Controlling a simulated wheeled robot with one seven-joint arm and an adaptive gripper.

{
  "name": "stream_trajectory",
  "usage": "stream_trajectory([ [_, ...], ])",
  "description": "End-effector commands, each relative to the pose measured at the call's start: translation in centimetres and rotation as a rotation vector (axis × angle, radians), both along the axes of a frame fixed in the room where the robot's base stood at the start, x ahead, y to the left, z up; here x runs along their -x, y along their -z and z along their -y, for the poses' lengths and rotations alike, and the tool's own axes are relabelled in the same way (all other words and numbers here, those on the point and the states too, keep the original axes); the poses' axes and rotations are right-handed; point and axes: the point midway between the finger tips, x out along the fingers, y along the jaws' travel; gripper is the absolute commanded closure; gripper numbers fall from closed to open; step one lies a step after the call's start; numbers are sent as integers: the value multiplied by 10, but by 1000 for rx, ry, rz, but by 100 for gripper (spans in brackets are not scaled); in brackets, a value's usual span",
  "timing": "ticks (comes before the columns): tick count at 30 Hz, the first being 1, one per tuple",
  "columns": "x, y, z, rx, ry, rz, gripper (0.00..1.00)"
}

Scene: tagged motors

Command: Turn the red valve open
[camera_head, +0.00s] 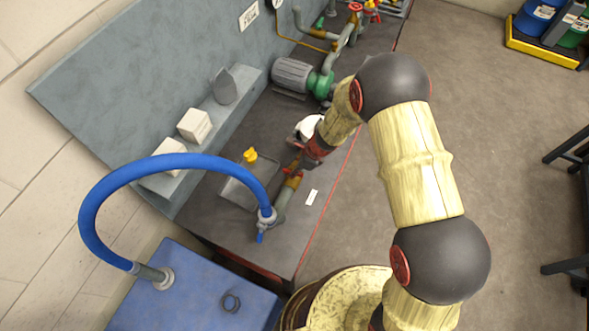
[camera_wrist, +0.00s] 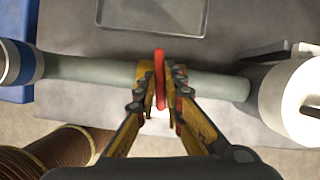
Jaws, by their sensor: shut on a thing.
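The red valve (camera_wrist: 160,78) shows as a thin red wheel, seen nearly edge-on, on a grey-green pipe (camera_wrist: 95,70) in the wrist view. My gripper (camera_wrist: 161,92) reaches down over the pipe, with its yellow and dark fingers closed on either side of the wheel. In the head view my gripper (camera_head: 291,176) is at the pipe (camera_head: 283,200) near the front end of the dark bench. The fingers and wrist hide most of the valve there, so its turn angle cannot be told.
A blue hose (camera_head: 160,162) arches from a blue tank (camera_head: 190,295) to the pipe. A shallow tray (camera_head: 236,190) lies beside the pipe. A grey motor with green pump (camera_head: 295,74) stands farther back. A white cylinder (camera_wrist: 291,98) is at the pipe's right end.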

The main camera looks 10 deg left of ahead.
Motion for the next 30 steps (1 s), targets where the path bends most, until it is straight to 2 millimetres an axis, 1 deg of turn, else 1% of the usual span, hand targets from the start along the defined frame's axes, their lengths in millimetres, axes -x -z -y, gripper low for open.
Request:
stream_trajectory([
  [30,-6,3,-2,0,-952,1,100],
])
